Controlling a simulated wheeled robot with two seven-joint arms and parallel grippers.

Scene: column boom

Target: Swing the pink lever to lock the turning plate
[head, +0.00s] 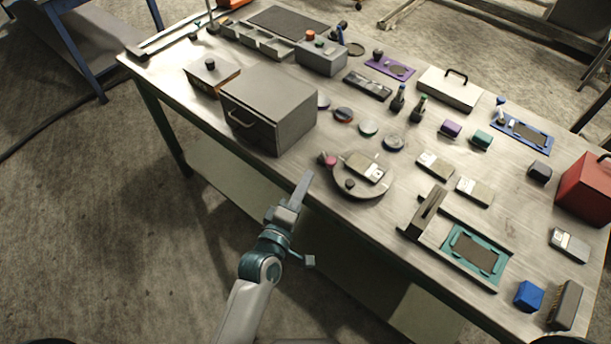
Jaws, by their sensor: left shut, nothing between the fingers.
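The turning plate (367,190) is a round grey disc on the table near its front edge. A device with a pale label (364,166) lies on it, and a dark knob (350,184) stands at its near left. The pink lever (328,160) shows as a small pink knob at the plate's left rim. My left gripper (303,181) is shut and empty, just in front of the table edge, below and left of the pink lever and apart from it in the picture. My right gripper is not in view.
A grey drawer box (290,105) stands left of the plate. Several discs (368,127) lie behind it. Grey labelled blocks (434,165) and a teal-framed fixture (475,254) lie to the right. The table's front edge runs between my arm and these things.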

